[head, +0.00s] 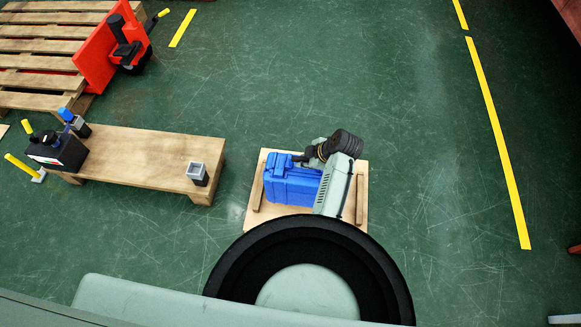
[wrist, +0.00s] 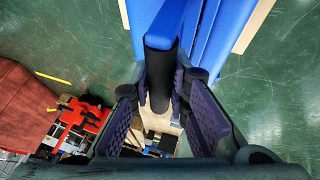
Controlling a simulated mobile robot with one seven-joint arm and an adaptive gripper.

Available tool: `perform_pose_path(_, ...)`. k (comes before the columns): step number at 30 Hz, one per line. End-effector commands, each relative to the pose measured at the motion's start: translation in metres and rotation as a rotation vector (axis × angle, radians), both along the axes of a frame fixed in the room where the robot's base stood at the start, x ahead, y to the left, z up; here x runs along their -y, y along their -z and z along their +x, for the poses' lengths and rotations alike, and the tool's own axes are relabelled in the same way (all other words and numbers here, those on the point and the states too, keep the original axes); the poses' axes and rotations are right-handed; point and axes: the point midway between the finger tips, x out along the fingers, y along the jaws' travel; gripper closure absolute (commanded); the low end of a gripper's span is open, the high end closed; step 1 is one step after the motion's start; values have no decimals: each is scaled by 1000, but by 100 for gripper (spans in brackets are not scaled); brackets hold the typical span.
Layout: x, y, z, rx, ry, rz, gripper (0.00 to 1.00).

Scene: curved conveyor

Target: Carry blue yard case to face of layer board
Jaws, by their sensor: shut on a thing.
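The blue yard case (head: 289,184) shows in the head view over the layer board (head: 252,216), a pale wooden sheet with a batten near each side. I cannot tell whether the case touches the board or hangs just above it. My gripper (head: 301,158) is at the case's upper right edge, and my arm covers the right part of the board. In the wrist view my gripper (wrist: 160,92) is shut on the case's handle, with a finger on each side of its black grip (wrist: 158,72). The case's blue body (wrist: 208,35) lies beyond.
A low wooden bench (head: 140,158) stands left of the board, holding a small grey cup (head: 197,173) and a dark device (head: 58,152). A red pallet truck (head: 98,55) and wooden pallet (head: 38,50) are at upper left. The green floor to the right is clear.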

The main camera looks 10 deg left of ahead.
Motion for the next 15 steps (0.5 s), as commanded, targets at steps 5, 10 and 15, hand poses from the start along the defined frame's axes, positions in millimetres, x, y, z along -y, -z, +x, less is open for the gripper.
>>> perform_pose_path(5, 22, 0, 23, 6, 2, 1, 100)
perform_pose_path(10, 30, 2, 29, 5, 0, 0, 100)
perform_pose_path(15, 30, 18, 29, 2, 1, 1, 100)
